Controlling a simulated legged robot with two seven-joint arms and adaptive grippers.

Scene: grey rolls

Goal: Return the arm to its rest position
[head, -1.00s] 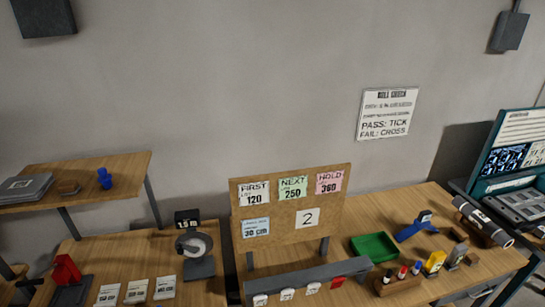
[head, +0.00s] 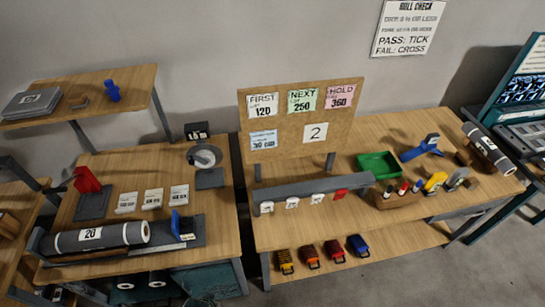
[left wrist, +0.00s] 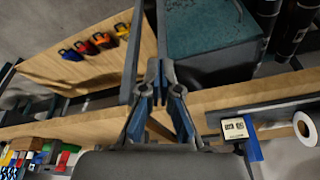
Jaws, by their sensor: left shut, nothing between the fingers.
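My left gripper (left wrist: 160,98) shows in the left wrist view with its fingers together and nothing between them. It is near the edge of a wooden bench, beside a dark green box (left wrist: 208,32). Neither arm shows in the head view, and my right gripper is in no frame. A grey roll marked 20 (head: 90,237) lies in a dark holder on the left bench. Another grey roll (head: 487,148) lies at the right end of the right bench.
The left bench (head: 135,170) carries a red stand, white cards and a tape dispenser. The right bench (head: 345,155) carries a card board (head: 300,118), a green tray (head: 378,165) and pens. A gap separates the benches.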

